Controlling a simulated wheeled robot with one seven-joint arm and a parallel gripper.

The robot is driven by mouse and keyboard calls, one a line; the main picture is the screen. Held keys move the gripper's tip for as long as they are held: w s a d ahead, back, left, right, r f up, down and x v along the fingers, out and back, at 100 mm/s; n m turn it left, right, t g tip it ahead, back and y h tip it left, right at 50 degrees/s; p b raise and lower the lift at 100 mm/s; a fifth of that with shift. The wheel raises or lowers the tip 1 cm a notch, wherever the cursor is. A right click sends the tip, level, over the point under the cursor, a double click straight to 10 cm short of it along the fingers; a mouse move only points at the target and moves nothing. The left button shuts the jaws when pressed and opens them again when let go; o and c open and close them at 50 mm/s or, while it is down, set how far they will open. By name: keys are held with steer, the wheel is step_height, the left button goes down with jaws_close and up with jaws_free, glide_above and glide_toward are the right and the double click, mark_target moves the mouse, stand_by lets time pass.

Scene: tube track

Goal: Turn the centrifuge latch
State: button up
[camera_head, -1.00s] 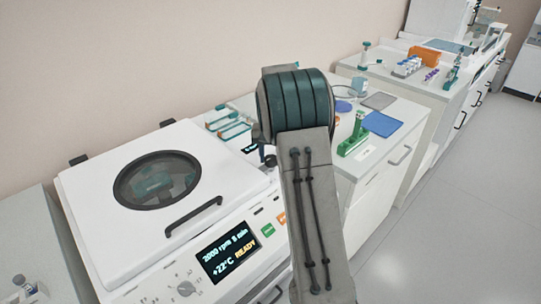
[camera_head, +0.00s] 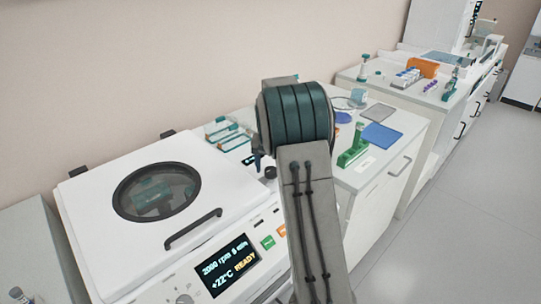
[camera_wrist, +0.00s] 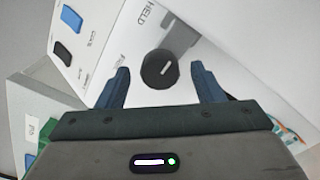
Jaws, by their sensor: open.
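The centrifuge (camera_head: 100,205) stands at the left in the head view, its white lid down with a round dark window. A dark knob (camera_head: 270,172) also shows on the centrifuge's right side in the head view. My gripper (camera_wrist: 160,76) is open, with one blue finger on each side of the knob. No contact is visible. In the head view my arm hides most of the gripper.
Lettering reading "HELD" (camera_wrist: 150,17) is printed near the knob. The lid has a black handle (camera_head: 193,229), and a lit display (camera_head: 228,266) reads READY. A green stand (camera_head: 354,146) and a blue mat (camera_head: 381,136) sit on the bench to the right. The floor at right is clear.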

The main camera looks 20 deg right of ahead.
step_height(320, 180, up, 14)
steer(key=shift+f, duration=0.25)
steer(key=shift+s, duration=0.15)
stand_by(0.3)
steer(key=s+a+f+n+t, duration=0.1)
steer(key=s+a, duration=0.3)
steer(key=s, duration=0.6)
steer(key=s+a+f+n+t, duration=0.1)
steer(key=s+a+f+n, duration=0.1)
steer(key=s, duration=0.9)
steer(key=s+a+f+n+t, duration=0.1)
steer(key=s+a+f+n, duration=0.1)
steer(key=s+a, duration=0.4)
steer(key=s+n, duration=0.1)
steer(key=s, duration=0.3)
steer(key=shift+s+a+f, duration=0.15)
steer(key=shift+s+f, duration=0.15)
